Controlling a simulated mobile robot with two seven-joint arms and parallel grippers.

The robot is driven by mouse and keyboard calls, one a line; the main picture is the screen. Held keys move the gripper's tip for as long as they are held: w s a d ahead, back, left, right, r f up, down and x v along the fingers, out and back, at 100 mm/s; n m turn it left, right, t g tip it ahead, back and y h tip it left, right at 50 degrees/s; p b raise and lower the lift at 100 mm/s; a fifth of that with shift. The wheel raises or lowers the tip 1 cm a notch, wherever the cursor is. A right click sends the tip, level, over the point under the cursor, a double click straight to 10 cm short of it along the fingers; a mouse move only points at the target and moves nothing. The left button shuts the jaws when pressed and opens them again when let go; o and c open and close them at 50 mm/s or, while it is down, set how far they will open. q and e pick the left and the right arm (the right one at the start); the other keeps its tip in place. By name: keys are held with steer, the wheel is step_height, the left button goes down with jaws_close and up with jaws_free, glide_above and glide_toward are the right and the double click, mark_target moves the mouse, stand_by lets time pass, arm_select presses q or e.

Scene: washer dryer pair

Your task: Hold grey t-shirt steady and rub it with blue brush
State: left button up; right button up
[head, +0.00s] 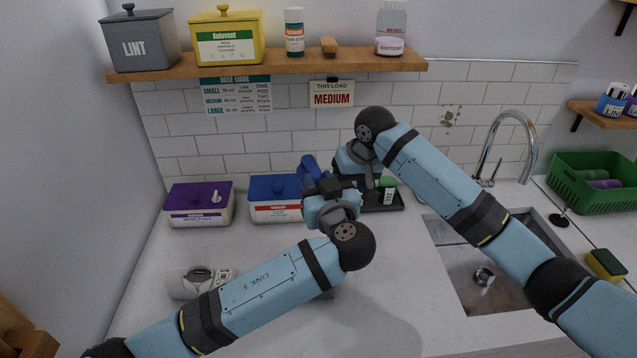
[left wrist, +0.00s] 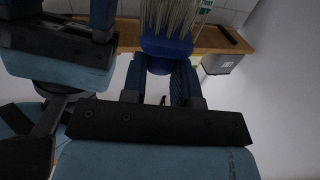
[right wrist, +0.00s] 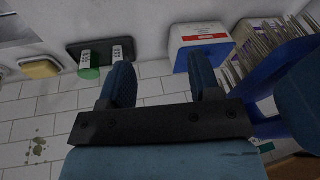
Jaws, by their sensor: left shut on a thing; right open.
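My left gripper (left wrist: 160,82) is shut on the blue brush (left wrist: 166,45), whose pale bristles stand out beyond the fingers in the left wrist view. The blue brush also shows at the right of the right wrist view (right wrist: 283,72), beside my right gripper (right wrist: 160,82). My right gripper is open, with nothing between its fingers. In the head view both grippers are close together above the counter by the back wall, largely hidden by my wrists. I cannot make out the grey t-shirt in any view.
A purple-lidded box (head: 200,207) and a blue-lidded box (head: 272,205) stand at the back left. The sink (head: 455,262) is at right. A shelf (head: 270,66) hangs above.

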steer(key=s+d+f+m+g+y, duration=0.1)
steer(key=s+f, duration=0.5)
steer(key=s, duration=0.1)
steer(key=s+d+f+y, duration=0.1)
steer(key=s+d+f, duration=0.1)
steer(key=s+f, duration=0.4)
steer(key=s+d+f+m+g+y, duration=0.1)
steer(key=s+f, duration=0.5)
steer(key=s, duration=0.2)
steer(key=shift+s+d+m+g, duration=0.1)
steer(key=shift+d+m+g, duration=0.1)
steer(key=shift+m+g, duration=0.1)
steer(key=s+d+f+n+t+h, duration=0.1)
steer(key=s+d+f+t, duration=0.1)
steer(key=s+f+t, duration=0.3)
steer(key=s+d+f+n+t+h, duration=0.1)
steer(key=s+f+n+t, duration=0.1)
steer(key=s+f+t, duration=0.4)
steer(key=s, duration=0.5)
steer(key=shift+d, duration=0.35)
